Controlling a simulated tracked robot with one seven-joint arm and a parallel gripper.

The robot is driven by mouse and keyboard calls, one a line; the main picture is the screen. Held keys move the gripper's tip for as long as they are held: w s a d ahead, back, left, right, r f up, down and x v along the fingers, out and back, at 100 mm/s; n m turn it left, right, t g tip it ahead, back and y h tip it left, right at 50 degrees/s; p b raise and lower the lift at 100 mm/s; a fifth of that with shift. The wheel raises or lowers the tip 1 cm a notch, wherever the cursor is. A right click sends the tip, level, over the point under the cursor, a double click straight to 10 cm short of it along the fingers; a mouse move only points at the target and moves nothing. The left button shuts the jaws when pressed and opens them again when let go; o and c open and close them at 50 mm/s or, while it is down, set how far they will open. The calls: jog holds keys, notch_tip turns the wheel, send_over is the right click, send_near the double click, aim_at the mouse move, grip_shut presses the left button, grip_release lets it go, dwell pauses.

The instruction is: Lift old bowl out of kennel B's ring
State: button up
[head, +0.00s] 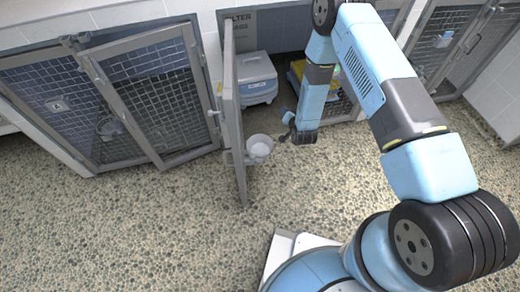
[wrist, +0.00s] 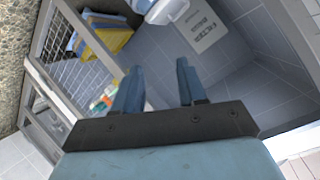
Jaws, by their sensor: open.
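A pale bowl (head: 259,146) sits in a holder low on the open mesh door (head: 240,125) in the middle of the head view. The door's letter does not show, so I cannot tell from it that this is kennel B. My gripper (head: 286,127) is just right of the bowl, apart from it and empty. In the wrist view, the two blue fingers of my gripper (wrist: 157,78) stand wide apart with nothing between them. The bowl is not clearly visible in the wrist view.
A grey-white case (head: 257,78) and a yellow item (head: 299,70) stand behind the open door. Pebbled floor in front is clear.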

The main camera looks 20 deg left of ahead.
jog(key=s+d+f+t+y, duration=0.1)
jog(key=s+d+f, duration=0.2)
jog(key=s+f, duration=1.3)
jog(key=shift+m, duration=0.3)
jog(key=shift+s+a+x, duration=0.1)
jog(key=shift+a+x, duration=0.05)
jog(key=shift+x, duration=2.2)
jog(key=shift+s+a+x, duration=0.1)
jog(key=shift+a+x, duration=0.05)
jog(key=shift+x, duration=2.25)
jog(key=shift+s+a+x, duration=0.15)
jog(key=shift+x, duration=2.2)
jog(key=shift+f, duration=0.15)
jog(key=shift+c, duration=0.3)
grip_shut()
